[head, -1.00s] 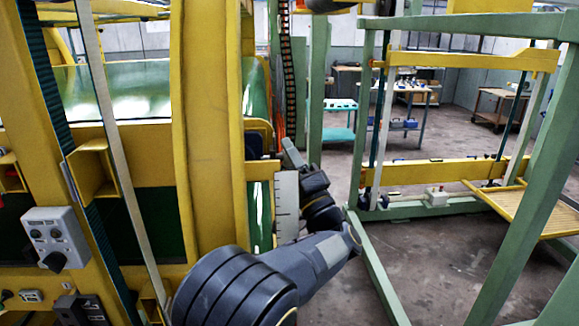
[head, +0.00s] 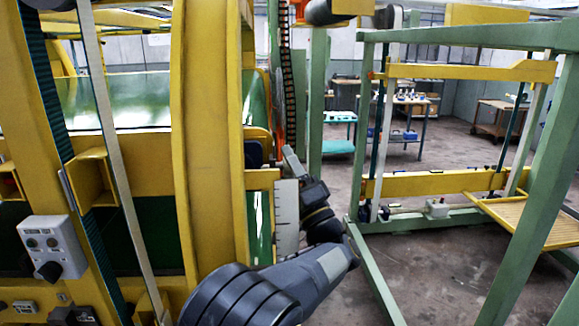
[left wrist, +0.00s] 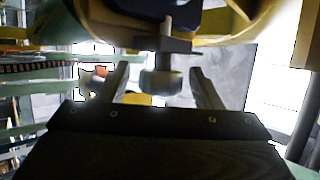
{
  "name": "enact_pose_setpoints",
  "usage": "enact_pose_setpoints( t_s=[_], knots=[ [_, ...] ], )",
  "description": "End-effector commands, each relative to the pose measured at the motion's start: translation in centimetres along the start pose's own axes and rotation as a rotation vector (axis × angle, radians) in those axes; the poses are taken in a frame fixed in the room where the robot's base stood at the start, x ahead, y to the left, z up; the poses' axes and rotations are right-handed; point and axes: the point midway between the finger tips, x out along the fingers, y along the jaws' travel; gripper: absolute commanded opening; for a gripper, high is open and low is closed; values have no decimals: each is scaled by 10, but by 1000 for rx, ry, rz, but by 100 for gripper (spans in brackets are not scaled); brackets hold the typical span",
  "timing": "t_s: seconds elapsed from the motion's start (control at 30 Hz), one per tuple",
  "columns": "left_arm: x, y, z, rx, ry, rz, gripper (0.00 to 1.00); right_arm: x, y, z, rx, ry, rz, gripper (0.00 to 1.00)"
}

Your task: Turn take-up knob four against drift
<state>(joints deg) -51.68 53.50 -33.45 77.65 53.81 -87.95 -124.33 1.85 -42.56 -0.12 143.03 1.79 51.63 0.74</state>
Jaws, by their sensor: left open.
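A grey, round knob (left wrist: 161,82) on a short shaft shows in the left wrist view, hanging below a dark plate under yellow framework. My left gripper (left wrist: 160,72) is open, with one finger on each side of the knob. Gaps show between the knob and both fingers; I cannot tell whether the gripper is deep enough around it. In the head view my left gripper (head: 291,160) is beside a yellow bracket (head: 262,180) on the machine's frame, and the knob cannot be made out there. No number is legible. My right gripper is not identifiable.
A grey control box (head: 52,247) with a black knob is on the yellow frame at left. A green frame (head: 540,190) with a yellow slatted platform (head: 530,215) stands at right. Bare floor (head: 440,260) lies inside it. Tables stand at the back.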

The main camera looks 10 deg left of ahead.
Motion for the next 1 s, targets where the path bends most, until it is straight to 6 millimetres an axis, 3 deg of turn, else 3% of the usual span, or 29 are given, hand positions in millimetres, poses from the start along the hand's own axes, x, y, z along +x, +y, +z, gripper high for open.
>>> enact_pose_setpoints(
  t_s=[0.23,0.6,1.0],
  knots=[
    [-11,1,0,-1,2,0,59,4,2,2,0,0,0,74],
    [-70,2,0,0,2,1,59,22,10,11,0,0,0,74],
    [-78,0,0,0,0,0,59,23,10,11,0,0,0,74]
  ],
)
